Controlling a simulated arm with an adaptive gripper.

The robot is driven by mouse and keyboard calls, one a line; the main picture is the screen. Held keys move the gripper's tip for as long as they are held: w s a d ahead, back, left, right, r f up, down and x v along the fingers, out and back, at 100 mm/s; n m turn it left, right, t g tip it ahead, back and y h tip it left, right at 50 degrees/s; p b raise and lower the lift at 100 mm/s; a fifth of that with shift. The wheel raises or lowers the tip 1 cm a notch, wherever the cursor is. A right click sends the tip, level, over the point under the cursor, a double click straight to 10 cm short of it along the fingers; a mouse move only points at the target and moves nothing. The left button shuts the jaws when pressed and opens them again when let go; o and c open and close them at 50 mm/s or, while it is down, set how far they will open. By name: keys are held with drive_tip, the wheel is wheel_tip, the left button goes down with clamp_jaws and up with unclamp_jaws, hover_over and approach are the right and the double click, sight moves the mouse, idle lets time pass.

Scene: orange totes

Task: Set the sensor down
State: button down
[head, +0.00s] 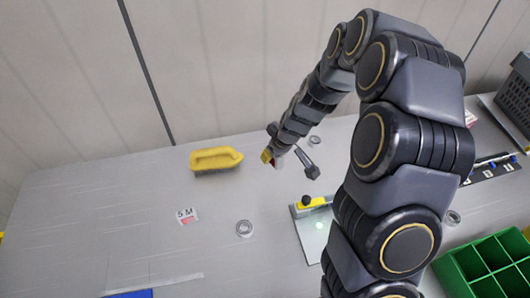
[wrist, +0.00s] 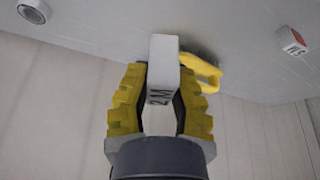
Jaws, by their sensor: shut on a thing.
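In the wrist view my gripper (wrist: 162,88) has yellow ridged fingers shut on a white block (wrist: 163,58) with dark lettering that looks like "2 M". The block is the only thing held, so I take it as the sensor. It sticks out beyond the fingertips. In the head view my gripper (head: 270,157) is small, over the back middle of the grey table (head: 130,215), right of the yellow brush (head: 216,159). The held block is mostly hidden there, and its height over the table is hard to tell.
A white block marked "5 M" (head: 186,215) and a round metal part (head: 244,228) lie on the table. A plate (head: 311,236) with a yellow-and-black part is near my arm. A green divided bin (head: 487,262) and dark crate (head: 517,95) stand right. The left table is largely clear.

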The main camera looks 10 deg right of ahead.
drive_tip(key=w+f, duration=0.2)
drive_tip(key=w, duration=0.1)
drive_tip(key=w+f, duration=0.3)
drive_tip(key=w, duration=0.1)
drive_tip(key=w+f, duration=0.3)
drive_tip(key=shift+w+d, duration=0.25)
drive_tip(key=shift+d, duration=0.05)
drive_tip(key=shift+w+f, duration=0.35)
drive_tip(key=shift+w, duration=0.05)
drive_tip(key=shift+f, duration=1.6)
drive_tip(key=c, duration=1.1)
unclamp_jaws()
drive_tip(key=shift+f, duration=0.15)
